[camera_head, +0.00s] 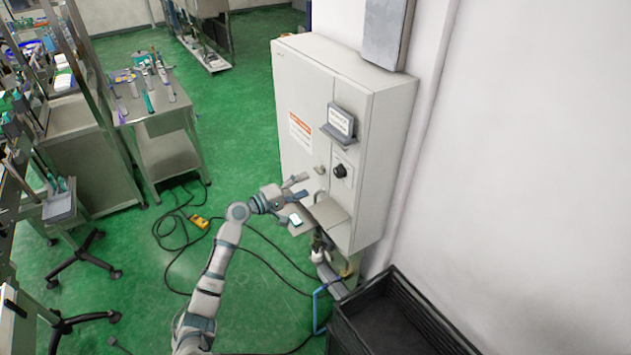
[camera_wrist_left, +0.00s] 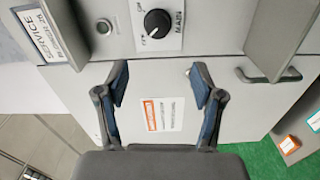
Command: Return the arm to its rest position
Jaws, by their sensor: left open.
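My left arm reaches up from the bottom of the head view. My left gripper (camera_head: 301,187) is in front of the pale grey cabinet (camera_head: 300,90). In the left wrist view the two fingers of the gripper (camera_wrist_left: 159,82) are spread apart with nothing between them. Behind them is the cabinet door with its orange-and-white label (camera_wrist_left: 162,114). The black rotary knob (camera_wrist_left: 157,23), marked MAIN, lies beyond the fingertips; it also shows in the head view (camera_head: 340,170). The gripper looks clear of the knob. My right gripper is in neither view.
A sign in a holder (camera_head: 340,122) sits above the knob. A grey shelf (camera_head: 328,215) juts from the cabinet below it. A black crate (camera_head: 430,330) stands at the lower right. Cables and a yellow box (camera_head: 200,221) lie on the green floor. A metal table (camera_head: 165,118) stands left.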

